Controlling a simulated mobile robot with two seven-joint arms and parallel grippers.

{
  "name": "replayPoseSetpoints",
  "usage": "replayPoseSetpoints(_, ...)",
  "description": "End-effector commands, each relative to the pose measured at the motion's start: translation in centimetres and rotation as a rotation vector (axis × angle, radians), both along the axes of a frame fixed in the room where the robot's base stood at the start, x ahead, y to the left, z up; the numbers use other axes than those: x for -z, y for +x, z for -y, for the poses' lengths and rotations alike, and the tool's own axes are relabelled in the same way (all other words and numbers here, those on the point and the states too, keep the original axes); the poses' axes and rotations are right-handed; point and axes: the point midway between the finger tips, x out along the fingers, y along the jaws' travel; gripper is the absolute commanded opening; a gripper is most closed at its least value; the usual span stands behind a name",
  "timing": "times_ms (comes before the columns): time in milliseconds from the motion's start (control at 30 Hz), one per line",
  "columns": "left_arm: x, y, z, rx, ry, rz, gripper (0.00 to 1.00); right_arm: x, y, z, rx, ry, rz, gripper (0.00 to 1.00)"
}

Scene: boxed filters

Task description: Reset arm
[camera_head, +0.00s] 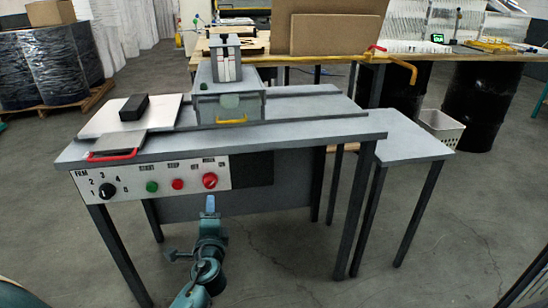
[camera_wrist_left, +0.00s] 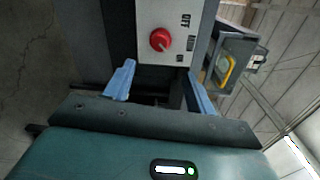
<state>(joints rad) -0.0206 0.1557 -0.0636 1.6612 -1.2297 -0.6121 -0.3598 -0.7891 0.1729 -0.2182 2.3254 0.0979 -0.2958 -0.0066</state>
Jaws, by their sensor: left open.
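My left gripper (camera_head: 210,204) is in front of the grey machine table (camera_head: 290,138), below its white control panel (camera_head: 130,188). Its blue fingers are apart with nothing between them, as the left wrist view (camera_wrist_left: 162,88) also shows. The panel has a black dial (camera_head: 107,190), a green button (camera_head: 151,187), a red button (camera_head: 177,184) and a larger red knob (camera_head: 210,180) just above the fingertips. In the left wrist view a red knob (camera_wrist_left: 160,40) sits beyond the fingers, apart from them. My right gripper is not in view.
A black box (camera_head: 134,107) lies on a white plate at the table's left. A grey boxed unit (camera_head: 228,103) with a yellow handle stands mid-table. A lower side table (camera_head: 412,140) adjoins on the right. Drums and a white basket (camera_head: 441,129) stand behind. Floor at front right is clear.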

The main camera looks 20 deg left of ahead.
Motion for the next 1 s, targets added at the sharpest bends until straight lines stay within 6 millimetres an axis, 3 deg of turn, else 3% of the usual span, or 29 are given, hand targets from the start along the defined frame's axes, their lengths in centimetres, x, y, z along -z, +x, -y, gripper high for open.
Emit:
replayPoseSetpoints(133, 0.6, -0.5, 0.5, 0.014, -0.036, -0.003, 0.56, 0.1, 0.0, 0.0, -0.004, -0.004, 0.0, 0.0)
replayPoseSetpoints(233, 2.2, -2.3, 2.3, 0.064, -0.175, -0.007, 0.56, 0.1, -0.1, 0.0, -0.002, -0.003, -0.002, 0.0)
replayPoseSetpoints(400, 5.6, -8.6, 8.6, 0.189, -0.66, -0.019, 0.56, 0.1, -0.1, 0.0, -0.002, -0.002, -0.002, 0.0)
replayPoseSetpoints(467, 5.8, -11.0, 11.0, 0.221, -0.849, -0.021, 0.56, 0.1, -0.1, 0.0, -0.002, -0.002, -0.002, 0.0)
replayPoseSetpoints(600, 5.1, -15.6, 15.4, 0.252, -1.216, -0.022, 0.56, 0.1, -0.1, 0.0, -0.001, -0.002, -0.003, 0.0)
replayPoseSetpoints(800, 2.7, -20.4, 19.4, 0.239, -1.625, -0.017, 0.56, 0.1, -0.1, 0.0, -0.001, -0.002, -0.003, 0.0)
replayPoseSetpoints(933, 0.6, -22.9, 21.2, 0.21, -1.862, -0.007, 0.56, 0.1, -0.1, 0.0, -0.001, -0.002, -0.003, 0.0)
replayPoseSetpoints(1000, -0.6, -22.5, 21.1, 0.197, -1.84, -0.022, 0.56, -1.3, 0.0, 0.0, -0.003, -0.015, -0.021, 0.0)
